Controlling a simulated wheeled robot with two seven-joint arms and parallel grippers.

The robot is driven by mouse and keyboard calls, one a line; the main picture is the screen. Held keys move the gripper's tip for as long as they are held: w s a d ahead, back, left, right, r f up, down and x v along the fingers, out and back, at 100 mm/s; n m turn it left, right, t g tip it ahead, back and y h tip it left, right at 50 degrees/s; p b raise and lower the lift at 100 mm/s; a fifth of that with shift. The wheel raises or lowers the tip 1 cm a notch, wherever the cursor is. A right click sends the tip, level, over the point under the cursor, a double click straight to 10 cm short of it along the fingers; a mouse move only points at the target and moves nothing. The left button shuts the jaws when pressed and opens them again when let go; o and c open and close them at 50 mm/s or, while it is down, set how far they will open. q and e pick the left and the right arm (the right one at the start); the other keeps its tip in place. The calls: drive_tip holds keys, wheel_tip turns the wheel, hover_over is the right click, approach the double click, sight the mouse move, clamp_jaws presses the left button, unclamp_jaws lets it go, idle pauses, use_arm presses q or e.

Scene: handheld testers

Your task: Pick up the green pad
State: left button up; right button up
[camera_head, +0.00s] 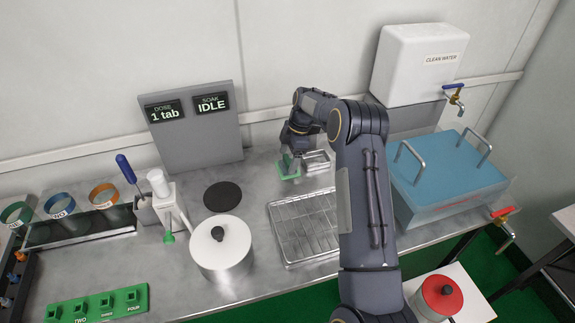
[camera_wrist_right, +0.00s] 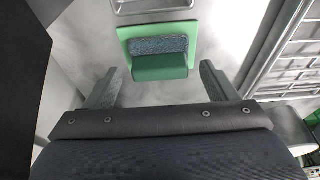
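The green pad (camera_head: 287,166) lies on the grey metal counter, partly hidden by my right gripper in the head view. In the right wrist view the pad (camera_wrist_right: 160,70) has a green base, a speckled blue-grey strip and a raised green block. My right gripper (camera_wrist_right: 160,76) is open and empty, with one finger on each side of the block's near end and a gap on both sides. In the head view the right gripper (camera_head: 293,158) reaches down over the pad. My left gripper is not in view.
A wire rack (camera_head: 304,226) lies in front, to the right. A dark round disc (camera_head: 222,196) and a white lidded pot (camera_head: 221,248) stand left. A blue-lidded basin (camera_head: 447,176) is at right.

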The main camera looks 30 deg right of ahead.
drive_tip(key=c, duration=1)
drive_tip(key=shift+r, duration=0.1)
